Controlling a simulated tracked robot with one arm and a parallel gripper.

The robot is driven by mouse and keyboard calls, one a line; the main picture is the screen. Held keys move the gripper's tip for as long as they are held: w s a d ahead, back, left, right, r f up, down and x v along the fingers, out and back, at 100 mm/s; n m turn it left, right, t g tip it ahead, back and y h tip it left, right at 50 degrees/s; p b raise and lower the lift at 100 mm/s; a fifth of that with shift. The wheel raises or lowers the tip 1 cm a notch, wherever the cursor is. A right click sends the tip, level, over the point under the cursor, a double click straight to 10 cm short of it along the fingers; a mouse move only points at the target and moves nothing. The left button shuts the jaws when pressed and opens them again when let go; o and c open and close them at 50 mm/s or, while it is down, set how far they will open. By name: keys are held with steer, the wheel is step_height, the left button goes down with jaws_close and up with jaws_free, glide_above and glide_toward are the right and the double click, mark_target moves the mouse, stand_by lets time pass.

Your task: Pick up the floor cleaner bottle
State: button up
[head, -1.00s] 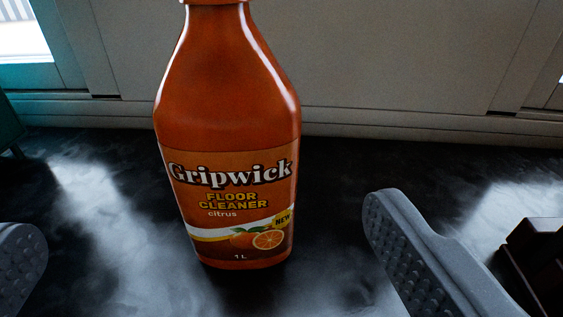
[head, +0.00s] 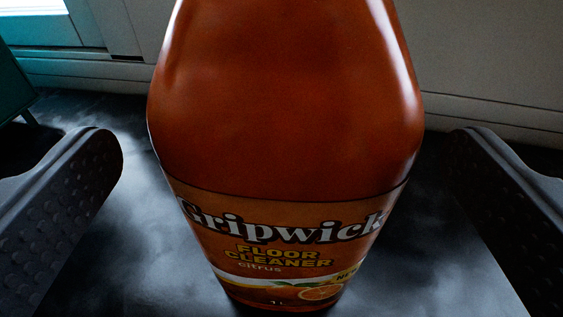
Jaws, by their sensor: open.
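The orange floor cleaner bottle (head: 285,120) stands upright on the dark floor, large and close in the middle of the head view. Its label reads "Gripwick Floor Cleaner citrus". Its neck and cap are cut off by the top edge of the picture. My gripper (head: 285,165) is open, with one grey studded finger at the left and the other at the right. The bottle shows between the two fingers, with a visible gap on each side. I see no finger touching it.
A pale panelled wall (head: 480,65) with a skirting runs behind the bottle. A teal object (head: 14,85) with a leg stands at the far left. The dark, glossy floor (head: 125,205) is clear around the bottle.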

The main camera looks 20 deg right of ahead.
steer(key=x, duration=0.1)
steer(key=p+x, duration=0.1)
steer(key=x, duration=0.1)
steer(key=shift+f, duration=0.3)
steer(key=shift+p+x, duration=0.3)
steer(key=shift+x, duration=0.6)
steer(key=shift+a, duration=0.1)
steer(key=c, duration=1.6)
steer(key=shift+r, duration=0.15)
